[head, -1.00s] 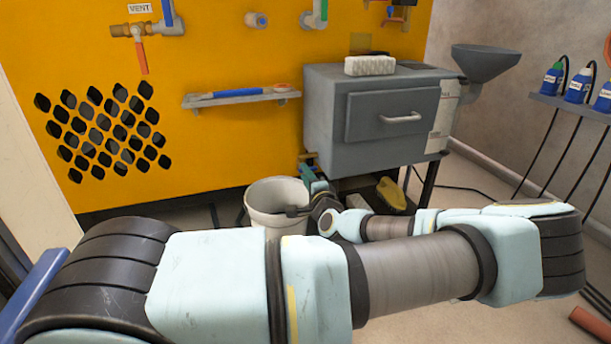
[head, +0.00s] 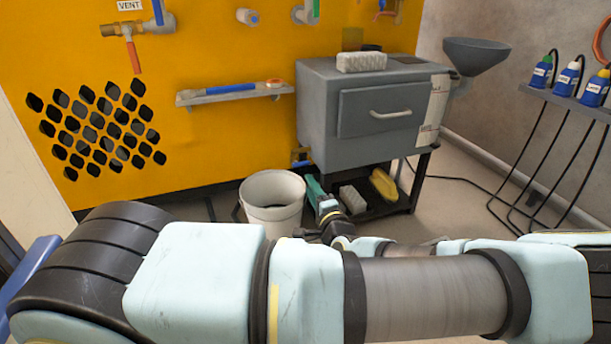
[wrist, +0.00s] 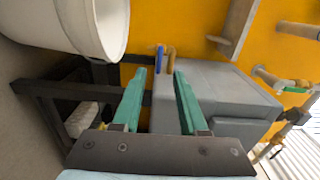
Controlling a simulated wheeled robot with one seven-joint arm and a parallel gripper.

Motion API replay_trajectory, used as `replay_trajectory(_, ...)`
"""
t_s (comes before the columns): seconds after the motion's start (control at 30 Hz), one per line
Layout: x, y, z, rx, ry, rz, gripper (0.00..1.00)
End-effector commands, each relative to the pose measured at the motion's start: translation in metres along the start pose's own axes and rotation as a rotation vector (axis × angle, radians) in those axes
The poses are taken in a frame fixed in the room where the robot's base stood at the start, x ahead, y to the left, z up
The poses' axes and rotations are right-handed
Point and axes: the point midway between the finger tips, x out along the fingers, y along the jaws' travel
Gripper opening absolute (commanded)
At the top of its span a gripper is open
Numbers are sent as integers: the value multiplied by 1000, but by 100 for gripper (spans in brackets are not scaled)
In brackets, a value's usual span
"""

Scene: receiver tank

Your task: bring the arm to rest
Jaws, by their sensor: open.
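My arm stretches across the lower part of the head view, folded back on itself. My gripper (head: 318,188) is beside the right side of the white bucket (head: 272,203), in front of the grey drawer cabinet (head: 365,115). In the wrist view my gripper (wrist: 160,98) shows two green fingers standing apart with nothing between them. The bucket (wrist: 75,25) is at the upper left there, and the cabinet (wrist: 220,90) lies beyond the fingers.
The cabinet stands on a black stand (head: 408,190) with a white block and a yellow item on its lower shelf. A yellow panel (head: 150,170) with pipes and a small shelf (head: 235,95) is behind. A rack of blue bottles (head: 567,80) stands right.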

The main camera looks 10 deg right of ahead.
Motion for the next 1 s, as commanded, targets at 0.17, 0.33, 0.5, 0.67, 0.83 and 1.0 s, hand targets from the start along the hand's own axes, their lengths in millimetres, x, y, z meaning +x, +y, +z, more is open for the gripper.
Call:
replay_trajectory(0.17, -10, 0, 0, 1, 0, -1, 42)
replay_trajectory(0.33, -10, 0, 0, 1, 0, -1, 42)
replay_trajectory(0.5, -8, 1, 4, -5, -13, 16, 42)
replay_trajectory(0.67, 2, 10, 32, -71, -124, 179, 42)
replay_trajectory(0.83, -1, 24, 74, -241, -331, 489, 42)
replay_trajectory(1.0, -18, 16, 96, -448, -514, 768, 42)
